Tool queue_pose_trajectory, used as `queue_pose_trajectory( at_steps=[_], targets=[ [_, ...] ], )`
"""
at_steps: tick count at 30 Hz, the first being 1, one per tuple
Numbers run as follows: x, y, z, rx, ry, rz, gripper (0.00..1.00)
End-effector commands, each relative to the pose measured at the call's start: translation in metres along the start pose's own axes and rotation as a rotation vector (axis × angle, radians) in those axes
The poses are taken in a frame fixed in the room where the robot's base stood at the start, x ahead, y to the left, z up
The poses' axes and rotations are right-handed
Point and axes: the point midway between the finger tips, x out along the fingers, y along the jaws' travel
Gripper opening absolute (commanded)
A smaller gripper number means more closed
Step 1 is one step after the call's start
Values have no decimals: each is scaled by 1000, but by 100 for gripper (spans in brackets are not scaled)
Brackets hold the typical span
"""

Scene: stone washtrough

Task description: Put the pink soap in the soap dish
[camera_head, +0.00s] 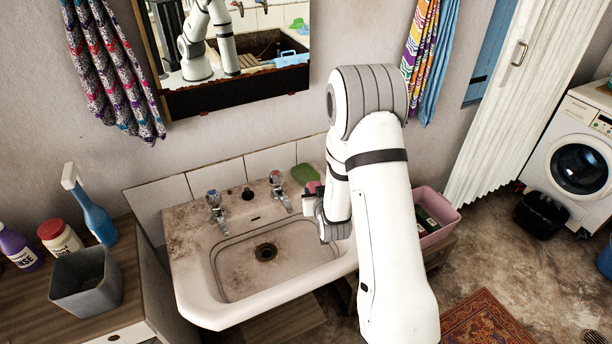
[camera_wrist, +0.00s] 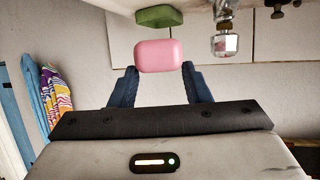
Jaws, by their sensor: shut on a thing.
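The pink soap (camera_wrist: 162,56) is a rounded block held between the two dark fingertips of my gripper (camera_wrist: 160,71). In the head view a bit of the pink soap (camera_head: 313,187) shows beside my gripper, which my arm partly hides. A green thing (camera_head: 305,173), which looks like the soap dish, rests on the sink's back right corner by the wall tiles. In the wrist view the green thing (camera_wrist: 159,17) appears just beyond the pink soap. A narrow gap shows between them there. I cannot tell the soap's exact height over the sink.
The stone sink (camera_head: 190,272) has two taps (camera_head: 217,205) (camera_head: 279,190); one tap (camera_wrist: 224,40) is close in the wrist view. A tiled strip (camera_head: 228,178) stands behind. A pink crate (camera_head: 446,218) is to the right. A grey bin (camera_head: 86,283) and bottles stand left.

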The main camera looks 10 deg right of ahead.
Motion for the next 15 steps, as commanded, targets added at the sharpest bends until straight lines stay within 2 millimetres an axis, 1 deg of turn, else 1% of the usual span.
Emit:
queue_pose_trajectory(
  at_steps=[3,6,9,12,15],
  targets=[
    [37,-12,-17,-38,12,-86,19],
    [71,-20,-36,-81,12,-183,19],
    [98,-21,-54,-114,11,-263,19],
    [119,-16,-70,-138,10,-322,19],
    [134,-9,-83,-153,9,-360,19]
  ],
)
